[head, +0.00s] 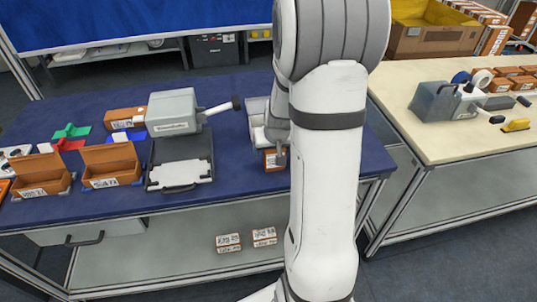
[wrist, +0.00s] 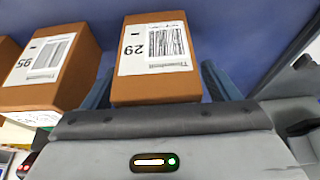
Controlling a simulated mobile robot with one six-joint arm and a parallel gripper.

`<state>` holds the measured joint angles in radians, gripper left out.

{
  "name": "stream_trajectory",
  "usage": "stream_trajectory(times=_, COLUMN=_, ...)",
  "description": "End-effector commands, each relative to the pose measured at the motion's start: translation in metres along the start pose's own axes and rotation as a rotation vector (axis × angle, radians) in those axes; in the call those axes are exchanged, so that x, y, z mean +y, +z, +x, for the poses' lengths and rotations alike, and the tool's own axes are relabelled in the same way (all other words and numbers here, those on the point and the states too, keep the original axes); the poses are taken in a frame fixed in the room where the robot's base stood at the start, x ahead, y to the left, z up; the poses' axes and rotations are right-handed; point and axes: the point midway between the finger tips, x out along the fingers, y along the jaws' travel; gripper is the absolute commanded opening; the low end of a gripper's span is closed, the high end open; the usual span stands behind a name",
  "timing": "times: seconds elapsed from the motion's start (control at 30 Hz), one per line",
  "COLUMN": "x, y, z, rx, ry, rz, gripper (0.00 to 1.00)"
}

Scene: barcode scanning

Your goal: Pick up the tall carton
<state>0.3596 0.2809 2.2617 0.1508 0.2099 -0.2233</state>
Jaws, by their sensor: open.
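A brown carton (wrist: 153,88) with a white barcode label reading 29 lies between the two dark blue fingers of my gripper (wrist: 160,82) in the wrist view. The fingers are open, one at each side of it; I cannot tell whether they touch it. In the head view my gripper (head: 276,150) is at the right part of the blue table, mostly hidden behind my arm. A small piece of a brown labelled carton (head: 272,160) shows beside it. The frames do not show clearly which carton is the tall one.
A second labelled carton (wrist: 52,68) stands close left of the gripper in the wrist view. On the blue table (head: 110,204) are a grey machine (head: 174,112), a black and white tray (head: 181,172) and open brown boxes (head: 112,163). A cream table (head: 440,140) stands at right.

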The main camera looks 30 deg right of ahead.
Motion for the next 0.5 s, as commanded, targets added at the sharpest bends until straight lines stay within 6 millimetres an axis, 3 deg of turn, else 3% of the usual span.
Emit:
stream_trajectory(times=0.3, x=0.0002, y=0.0000, z=0.0041, rx=0.000, ry=0.000, rz=0.000, gripper=0.81)
stream_trajectory(times=0.5, x=0.0005, y=0.0001, z=0.0040, rx=0.000, ry=0.000, rz=0.001, gripper=0.65)
